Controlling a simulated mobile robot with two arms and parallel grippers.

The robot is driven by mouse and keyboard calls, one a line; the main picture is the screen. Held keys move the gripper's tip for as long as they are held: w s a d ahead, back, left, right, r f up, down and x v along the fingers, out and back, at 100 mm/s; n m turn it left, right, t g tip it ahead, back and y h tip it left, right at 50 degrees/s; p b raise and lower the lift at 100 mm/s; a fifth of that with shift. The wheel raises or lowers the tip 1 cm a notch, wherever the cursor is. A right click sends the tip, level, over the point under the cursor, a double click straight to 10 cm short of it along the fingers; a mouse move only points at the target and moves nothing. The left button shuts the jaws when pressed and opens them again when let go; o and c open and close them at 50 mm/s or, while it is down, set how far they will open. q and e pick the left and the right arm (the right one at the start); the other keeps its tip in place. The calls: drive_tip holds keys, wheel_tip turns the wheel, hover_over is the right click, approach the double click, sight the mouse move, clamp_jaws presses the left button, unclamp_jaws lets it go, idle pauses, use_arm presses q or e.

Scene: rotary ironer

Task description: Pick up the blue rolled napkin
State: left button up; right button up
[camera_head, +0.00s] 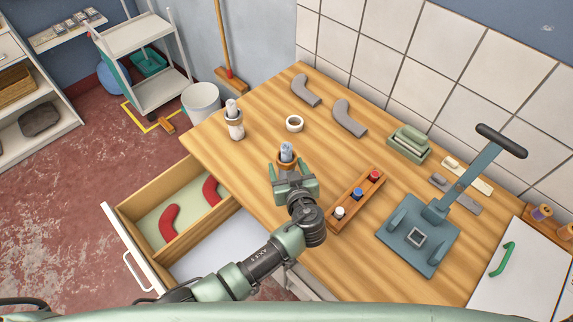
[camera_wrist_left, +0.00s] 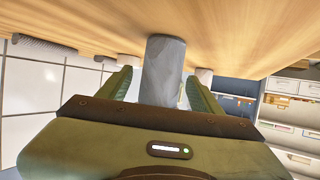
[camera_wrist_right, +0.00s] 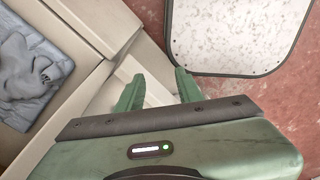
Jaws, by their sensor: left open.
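The blue rolled napkin (camera_head: 286,150) looks grey-blue and stands upright on the wooden table, with a brown band or holder low around it. My left gripper (camera_head: 289,170) is open on the near side of it, low over the table. In the left wrist view the roll (camera_wrist_left: 162,70) stands between the two spread fingers, with a gap visible on each side; contact cannot be told. My right gripper (camera_wrist_right: 158,88) is open and empty, seen only in the right wrist view, away from the napkin.
A white roll in a brown band (camera_head: 235,124) and a tape ring (camera_head: 294,124) stand beyond on the table (camera_head: 330,255). A wooden tray with small jars (camera_head: 376,176) and a blue press (camera_head: 420,240) are right. An open drawer (camera_head: 150,200) holds red curved pieces.

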sight(289, 167)
use_arm(q)
drive_tip(key=shift+s+r, duration=0.1)
drive_tip(key=c, duration=0.4)
clamp_jaws()
wheel_tip(289, 167, up, 10)
wheel_tip(289, 167, down, 7)
idle(0.5)
drive_tip(key=shift+f, duration=1.3)
